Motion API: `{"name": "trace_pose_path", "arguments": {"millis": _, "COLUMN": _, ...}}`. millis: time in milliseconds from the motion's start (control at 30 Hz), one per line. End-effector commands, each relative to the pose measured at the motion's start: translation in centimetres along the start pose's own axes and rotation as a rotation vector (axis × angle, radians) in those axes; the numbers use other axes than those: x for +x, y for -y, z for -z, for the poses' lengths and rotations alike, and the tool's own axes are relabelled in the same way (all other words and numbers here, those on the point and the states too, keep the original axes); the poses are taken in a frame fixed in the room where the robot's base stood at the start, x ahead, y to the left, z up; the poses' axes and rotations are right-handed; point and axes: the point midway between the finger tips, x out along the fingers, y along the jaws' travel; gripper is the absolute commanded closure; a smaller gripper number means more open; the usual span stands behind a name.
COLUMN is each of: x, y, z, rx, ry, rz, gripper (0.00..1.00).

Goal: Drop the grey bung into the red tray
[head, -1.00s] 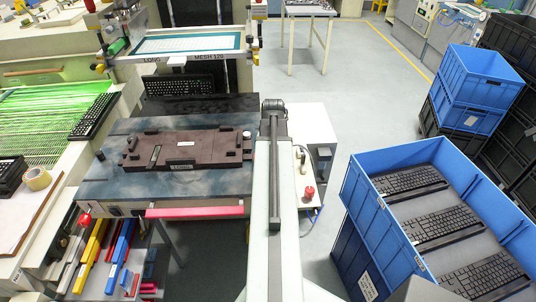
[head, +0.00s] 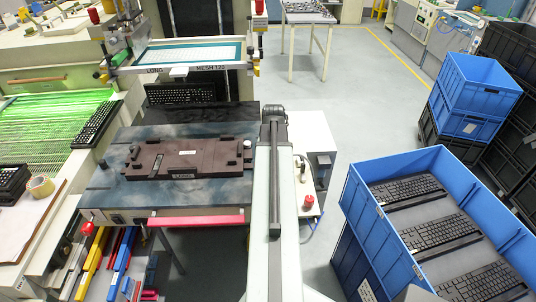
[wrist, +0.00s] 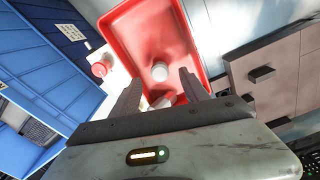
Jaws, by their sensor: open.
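The red tray (wrist: 190,30) fills the upper middle of the wrist view. A pale grey, short round piece, which looks like the grey bung (wrist: 160,72), lies on its floor just beyond my fingertips. A second pale piece (wrist: 163,101) shows between my fingers, partly hidden; I cannot tell whether it touches them. My gripper (wrist: 160,84) is open, its two dark fingers apart over the tray. In the head view my arm hides the gripper. A red strip (head: 197,219) shows there at the table's front edge; I cannot tell whether it is the tray.
A brown fixture (head: 190,160) lies on the blue-grey table (head: 105,195), with a small dark cylinder (head: 134,152) at its left. A red knob (head: 308,201) stands right of my arm. A blue crate (head: 365,205) of keyboards stands further right.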

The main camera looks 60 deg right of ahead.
Motion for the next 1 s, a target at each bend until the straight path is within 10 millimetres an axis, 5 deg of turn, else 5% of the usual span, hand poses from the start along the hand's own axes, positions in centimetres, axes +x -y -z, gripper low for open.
{"name": "trace_pose_path", "arguments": {"millis": 100, "x": -3.3, "y": 0.0, "z": 0.0, "rx": 0.0, "ry": 0.0, "rz": 0.0, "gripper": 0.47}}
{"name": "trace_pose_path", "arguments": {"millis": 267, "x": -5.3, "y": 0.0, "z": 0.0, "rx": 0.0, "ry": 0.0, "rz": 0.0, "gripper": 0.47}}
{"name": "trace_pose_path", "arguments": {"millis": 900, "x": -5.1, "y": -0.1, "z": 0.0, "rx": 0.001, "ry": 0.0, "rz": 0.0, "gripper": 0.47}}
{"name": "trace_pose_path", "arguments": {"millis": 1000, "x": -5.1, "y": 1.5, "z": -0.3, "rx": -0.027, "ry": 0.0, "rz": 0.0, "gripper": 0.47}}
